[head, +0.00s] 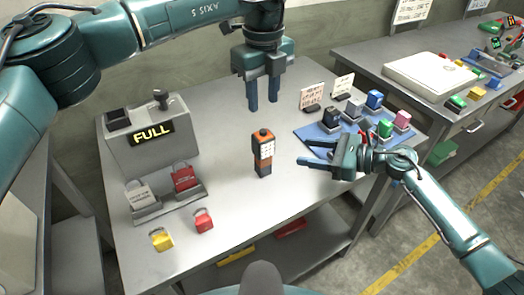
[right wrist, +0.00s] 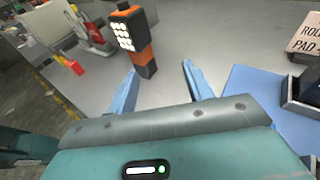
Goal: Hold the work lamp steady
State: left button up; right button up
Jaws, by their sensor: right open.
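The work lamp (head: 264,153) is a small orange and black upright block with a grid of white lights, standing on the grey table. It also shows in the right wrist view (right wrist: 138,38), upper left of centre, its foot just beyond the fingertips. My right gripper (head: 306,152) is open and empty, to the right of the lamp, its fingers pointing toward it; its blue fingers (right wrist: 158,72) show in the right wrist view. My left gripper (head: 263,105) hangs above and behind the lamp, fingers down and apart, with nothing between them.
A grey box with a FULL sign (head: 153,133) stands at the left. A red padlock (head: 204,221) and a yellow padlock (head: 161,239) lie at the front left. A blue mat (head: 308,131) with several coloured blocks is at the right. The table around the lamp is clear.

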aim_at(268, 173)
jog(key=shift+s+a+f+n+g, duration=0.4)
jog(key=shift+s+a+f+g, duration=0.35)
jog(key=shift+s, duration=0.25)
jog(key=shift+a+f+g, duration=0.15)
jog(key=shift+f+g, duration=0.05)
jog(key=shift+g, duration=0.05)
jog(key=x, duration=0.9)
jog(key=shift+a+f, duration=0.15)
jog(key=shift+a, duration=0.2)
jog(key=c, duration=0.4)
pick_arm(q)
grip_shut()
pick_arm(e)
jog(key=shift+c, duration=0.3)
